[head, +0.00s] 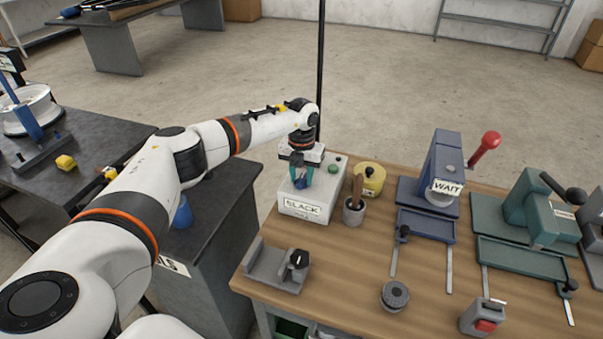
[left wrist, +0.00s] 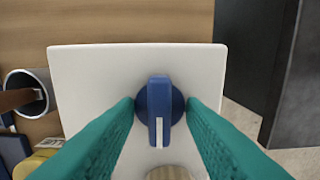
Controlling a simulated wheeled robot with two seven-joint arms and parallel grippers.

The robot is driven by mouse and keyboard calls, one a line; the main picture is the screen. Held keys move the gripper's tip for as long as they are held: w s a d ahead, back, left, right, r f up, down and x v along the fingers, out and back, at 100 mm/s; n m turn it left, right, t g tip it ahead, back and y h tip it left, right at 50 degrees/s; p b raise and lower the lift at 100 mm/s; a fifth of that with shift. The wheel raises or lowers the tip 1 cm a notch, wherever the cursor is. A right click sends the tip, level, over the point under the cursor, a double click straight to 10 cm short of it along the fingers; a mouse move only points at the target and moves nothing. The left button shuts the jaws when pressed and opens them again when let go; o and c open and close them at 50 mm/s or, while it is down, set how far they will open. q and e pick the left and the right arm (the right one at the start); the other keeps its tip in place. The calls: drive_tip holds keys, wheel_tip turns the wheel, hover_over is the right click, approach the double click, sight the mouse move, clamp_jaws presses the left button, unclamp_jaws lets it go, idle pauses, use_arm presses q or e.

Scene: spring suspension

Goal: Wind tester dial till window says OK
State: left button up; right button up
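The tester is a white box (head: 306,205) at the back left of the wooden bench. The window on its front reads SLACK (head: 302,207). Its blue dial (left wrist: 159,110) has a raised bar with a white mark that points toward the bottom of the left wrist view. My left gripper (head: 301,178) is over the box, pointing down, with teal fingers on either side of the dial. In the left wrist view the fingertips (left wrist: 161,100) are at the dial's outer edges, apart from the bar. Whether they touch the rim is hard to tell. My right gripper is not in view.
A grey cup (head: 353,217) with a brown-handled tool and a yellow round object (head: 369,180) stand beside the tester. A blue press marked WAIT (head: 445,187) and a green fixture (head: 540,215) stand to the right. A grey bracket (head: 275,268) sits near the front left edge.

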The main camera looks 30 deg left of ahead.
use_arm(q)
clamp_jaws()
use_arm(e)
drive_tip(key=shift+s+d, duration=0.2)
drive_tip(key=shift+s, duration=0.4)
use_arm(q)
drive_tip(key=shift+m, duration=0.4)
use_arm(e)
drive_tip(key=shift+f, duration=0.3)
use_arm(q)
drive_tip(key=m+b, duration=0.1)
drive_tip(key=m, duration=0.1)
drive_tip(key=shift+m+b, duration=0.35)
drive_tip(key=shift+m, duration=0.05)
drive_tip(key=m+b, duration=0.2)
drive_tip(key=m, duration=0.3)
drive_tip(key=m+b, duration=0.1)
drive_tip(key=m, duration=0.4)
drive_tip(key=m+b, duration=0.1)
drive_tip(key=m, duration=0.4)
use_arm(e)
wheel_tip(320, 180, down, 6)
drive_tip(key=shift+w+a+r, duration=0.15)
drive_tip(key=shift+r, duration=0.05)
use_arm(q)
drive_tip(key=shift+r, duration=0.1)
